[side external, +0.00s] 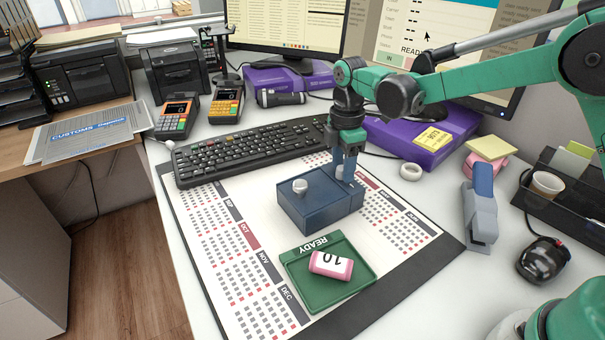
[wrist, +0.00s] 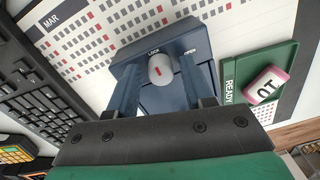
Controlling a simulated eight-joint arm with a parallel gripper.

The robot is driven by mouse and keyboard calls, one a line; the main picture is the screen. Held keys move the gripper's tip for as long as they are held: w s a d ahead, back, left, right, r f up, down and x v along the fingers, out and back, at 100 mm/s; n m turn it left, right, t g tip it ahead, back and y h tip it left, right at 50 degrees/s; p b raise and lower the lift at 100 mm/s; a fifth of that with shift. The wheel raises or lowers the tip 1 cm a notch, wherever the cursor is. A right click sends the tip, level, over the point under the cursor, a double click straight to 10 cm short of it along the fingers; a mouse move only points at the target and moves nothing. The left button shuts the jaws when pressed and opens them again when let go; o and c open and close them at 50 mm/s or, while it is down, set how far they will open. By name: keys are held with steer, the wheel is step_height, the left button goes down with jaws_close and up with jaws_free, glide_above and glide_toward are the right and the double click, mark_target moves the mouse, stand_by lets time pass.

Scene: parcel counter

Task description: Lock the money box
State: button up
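The money box (side external: 318,212) is a dark blue box standing on the calendar mat. A round white knob (side external: 300,186) sits on its top near the left. A second pale knob (side external: 341,172) shows at its back right, between my fingers. In the wrist view a grey-white knob (wrist: 161,70) with a short red mark sits by the printed words LOCK and OPEN; the mark stands roughly upright, below LOCK. My gripper (side external: 346,172) points down over the box; in the wrist view its fingers (wrist: 164,82) stand apart on either side of the knob, with gaps showing.
A green READY tray (side external: 345,283) holding a pink-and-white piece (side external: 330,265) marked 10 lies in front of the box. A keyboard (side external: 250,150) lies behind left. A stapler (side external: 480,210), white ring (side external: 411,172) and purple box (side external: 425,135) are to the right. The mat's left part is clear.

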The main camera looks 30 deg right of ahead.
steer(key=shift+o, duration=0.5)
steer(key=shift+w+r, duration=0.1)
steer(key=shift+r, duration=2.7)
steer(key=shift+s+d+r, duration=0.1)
steer(key=shift+s+r, duration=0.15)
steer(key=shift+r, duration=0.05)
steer(key=s+d+r+m+t, duration=0.1)
steer(key=s+d+m+t, duration=0.1)
steer(key=s+m+t, duration=0.5)
steer(key=shift+s+d+r+m, duration=0.3)
steer(key=shift+s+m, duration=3)
steer(key=shift+m, duration=1.1)
